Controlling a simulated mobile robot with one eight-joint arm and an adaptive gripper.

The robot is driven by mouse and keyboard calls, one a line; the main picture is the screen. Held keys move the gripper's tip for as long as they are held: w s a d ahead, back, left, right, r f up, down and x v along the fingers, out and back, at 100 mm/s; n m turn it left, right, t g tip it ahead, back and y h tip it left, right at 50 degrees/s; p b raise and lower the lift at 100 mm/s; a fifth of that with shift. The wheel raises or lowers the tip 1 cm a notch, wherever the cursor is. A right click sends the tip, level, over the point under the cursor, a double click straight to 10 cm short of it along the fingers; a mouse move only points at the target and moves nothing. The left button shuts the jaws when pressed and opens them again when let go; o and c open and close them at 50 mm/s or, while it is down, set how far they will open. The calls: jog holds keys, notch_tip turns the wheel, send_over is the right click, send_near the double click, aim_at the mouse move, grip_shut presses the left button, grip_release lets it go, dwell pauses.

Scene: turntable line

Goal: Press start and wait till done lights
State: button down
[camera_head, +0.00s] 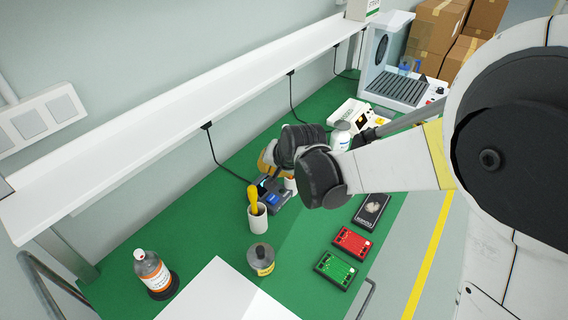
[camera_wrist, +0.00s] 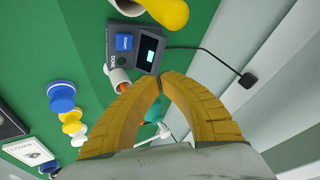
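A dark grey device (camera_head: 277,197) stands on the green bench; it also shows in the wrist view (camera_wrist: 135,42). It has a blue button (camera_wrist: 124,42) with white lettering and a small screen (camera_wrist: 150,50) showing a pale patch. Small lettering beside the button is too blurred to read surely, and I see no clearly lit lamp. My gripper (camera_wrist: 161,80) has yellow fingers whose tips meet with nothing visible between them. The tips appear close to the screen side of the device, not over the blue button; I cannot tell their height. My wrist hides most of the gripper in the head view.
A white cup (camera_head: 257,222) with a yellow-handled tool stands close to the device. A white shelf (camera_head: 170,120) runs above the bench's back.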

jog(key=shift+w+a+f, duration=0.2)
jog(key=shift+w+a, duration=0.05)
jog(key=shift+w, duration=0.1)
jog(key=shift+f, duration=0.2)
jog(key=b, duration=0.7)
send_near(266, 192)
jog(key=x, duration=0.5)
jog(key=shift+w, duration=0.2)
dwell(0.6)
jog(key=shift+f, duration=0.35)
